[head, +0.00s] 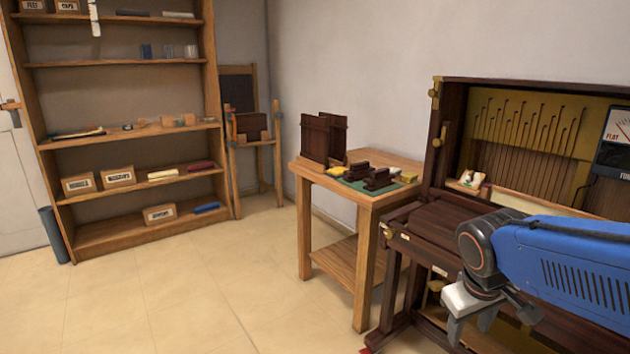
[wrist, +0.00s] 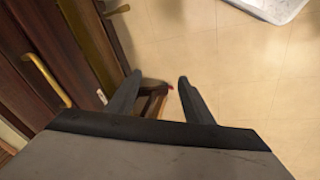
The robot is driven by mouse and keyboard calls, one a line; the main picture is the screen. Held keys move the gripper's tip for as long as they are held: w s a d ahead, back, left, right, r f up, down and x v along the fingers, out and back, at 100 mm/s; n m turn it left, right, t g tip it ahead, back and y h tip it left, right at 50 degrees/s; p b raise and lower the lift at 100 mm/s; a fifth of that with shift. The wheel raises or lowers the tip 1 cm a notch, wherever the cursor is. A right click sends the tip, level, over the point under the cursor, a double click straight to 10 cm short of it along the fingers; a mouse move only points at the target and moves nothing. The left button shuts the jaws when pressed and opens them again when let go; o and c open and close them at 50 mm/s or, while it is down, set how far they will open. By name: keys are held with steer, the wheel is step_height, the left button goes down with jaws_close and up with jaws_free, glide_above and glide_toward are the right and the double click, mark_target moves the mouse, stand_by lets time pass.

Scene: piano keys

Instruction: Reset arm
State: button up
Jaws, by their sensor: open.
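My gripper (head: 488,312) hangs at the end of my blue arm at the lower right of the head view, in front of the dark wooden piano (head: 445,222). In the wrist view my gripper (wrist: 158,85) has its two fingers spread apart, with nothing between them. The fingers point over the pale tiled floor (wrist: 225,70). The piano's dark wood side with a brass handle (wrist: 48,80) fills the left of the wrist view. My arm hides part of the piano front.
A small wooden table (head: 362,200) with dark panels (head: 322,138) and small blocks stands left of the piano. The floor at the left (head: 190,290) is clear.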

steer(key=s+a+r+m+t+y, duration=0.1)
steer(key=s+a+m+t+y, duration=0.1)
steer(key=s, duration=0.7)
steer(key=shift+m, duration=0.3)
